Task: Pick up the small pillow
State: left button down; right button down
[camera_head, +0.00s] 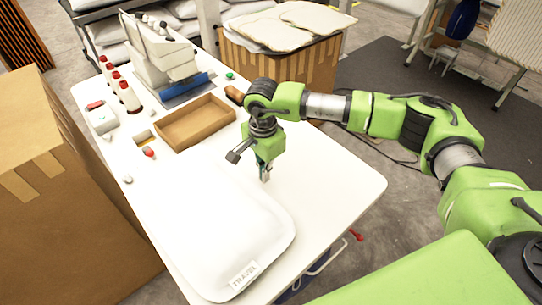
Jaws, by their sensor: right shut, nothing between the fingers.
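A white small pillow (215,225) lies flat on the white table (335,180). It has a label with lettering at its front right edge. My right gripper (265,177) points down at the pillow's far right edge. Its fingers are shut with nothing between them. I cannot tell whether the fingertips touch the pillow or the table. My left gripper is out of view.
A sewing machine (160,58), several thread spools (129,96) and a shallow brown tray (197,124) stand on the table's far part. A cardboard box (70,190) is at the left. Another box (275,72) with pillows on top stands behind. The table's right part is clear.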

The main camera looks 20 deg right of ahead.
aim_at(234, 192)
jog(key=shift+s+a, duration=0.35)
jog(key=shift+a, duration=0.5)
jog(key=shift+d, duration=0.1)
jog(key=shift+f, duration=0.1)
jog(key=a+b, duration=0.1)
jog(key=a, duration=0.1)
jog(key=s+a+b, duration=0.1)
jog(key=a+b, duration=0.1)
jog(key=s+a+b, duration=0.1)
jog(key=a+b, duration=0.1)
jog(key=a, duration=0.1)
jog(key=shift+s+f, duration=0.15)
jog(key=shift+f, duration=0.05)
jog(key=shift+s+a+r+b, duration=0.1)
jog(key=shift+s+a+b, duration=0.05)
jog(key=shift+a+b, duration=0.2)
jog(key=shift+a+r, duration=0.1)
jog(key=shift+s+r, duration=0.1)
